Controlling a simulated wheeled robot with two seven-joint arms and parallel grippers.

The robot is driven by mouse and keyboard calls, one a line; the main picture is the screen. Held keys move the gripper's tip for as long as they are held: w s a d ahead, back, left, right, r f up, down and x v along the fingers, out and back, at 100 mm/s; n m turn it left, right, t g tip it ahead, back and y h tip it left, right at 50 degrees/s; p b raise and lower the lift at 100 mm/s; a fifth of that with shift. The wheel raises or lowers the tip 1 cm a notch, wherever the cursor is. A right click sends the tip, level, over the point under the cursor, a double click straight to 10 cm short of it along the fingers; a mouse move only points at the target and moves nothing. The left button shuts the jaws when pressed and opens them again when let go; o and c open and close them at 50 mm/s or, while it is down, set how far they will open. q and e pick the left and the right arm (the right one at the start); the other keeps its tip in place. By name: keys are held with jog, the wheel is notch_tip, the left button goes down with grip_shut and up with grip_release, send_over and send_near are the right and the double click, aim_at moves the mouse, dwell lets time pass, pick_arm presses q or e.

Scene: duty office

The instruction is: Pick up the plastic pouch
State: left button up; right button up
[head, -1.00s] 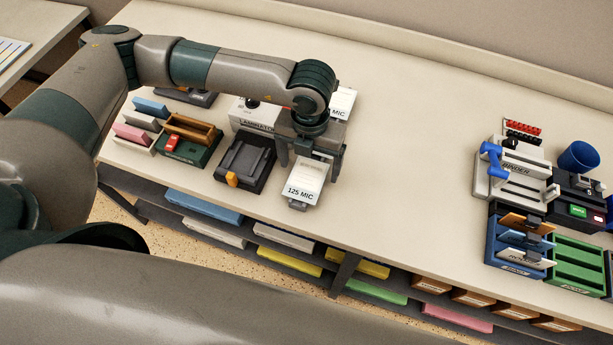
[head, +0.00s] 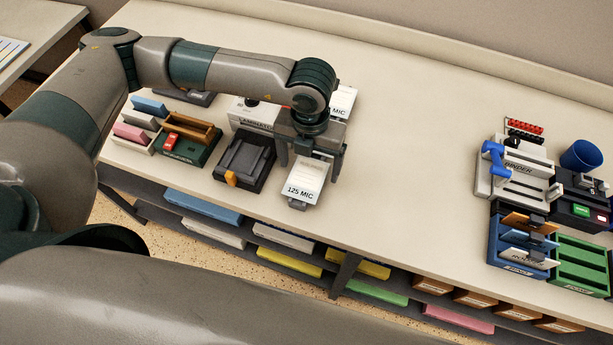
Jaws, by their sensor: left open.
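A white pouch holder labelled 125 MIC (head: 303,191) stands near the front edge of the long counter, with pale plastic pouches (head: 312,172) in it. I cannot make out a single pouch. My left gripper (head: 311,168) points down over this holder with its fingers apart, one to each side of its back part. Nothing shows between the fingers, and I cannot tell whether they touch the holder. A second white MIC holder (head: 343,98) is partly hidden behind the left wrist. My right gripper is not in view.
The laminator (head: 243,119) is partly hidden behind my left arm. A black device (head: 245,163) with an orange tab stands left of the holder. The binder (head: 517,175), blue rack (head: 517,268) and green tray (head: 580,262) are at the right. The counter's middle (head: 420,160) is clear.

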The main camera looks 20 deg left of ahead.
aim_at(310, 171)
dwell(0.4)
pick_arm(q)
jog(key=c, duration=1.1)
jog(key=shift+r, duration=0.1)
jog(key=shift+r+p, duration=0.2)
jog(key=shift+p, duration=0.4)
notch_tip(310, 171, up, 4)
jog(key=b, duration=0.3)
jog(key=shift+f, duration=0.25)
jog(key=shift+s+d+r+b, duration=0.45)
jog(key=shift+d+r+b, duration=0.35)
jog(key=shift+d+r, duration=0.8)
jog(key=shift+s+d+r+b, duration=0.5)
jog(key=shift+d+r+b, duration=0.3)
jog(key=shift+d, duration=1.4)
jog(key=shift+s+d+r+b, duration=0.45)
jog(key=shift+d+r+b, duration=0.3)
jog(key=shift+d+r, duration=0.85)
jog(key=shift+d+f, duration=0.25)
jog(key=shift+f, duration=0.1)
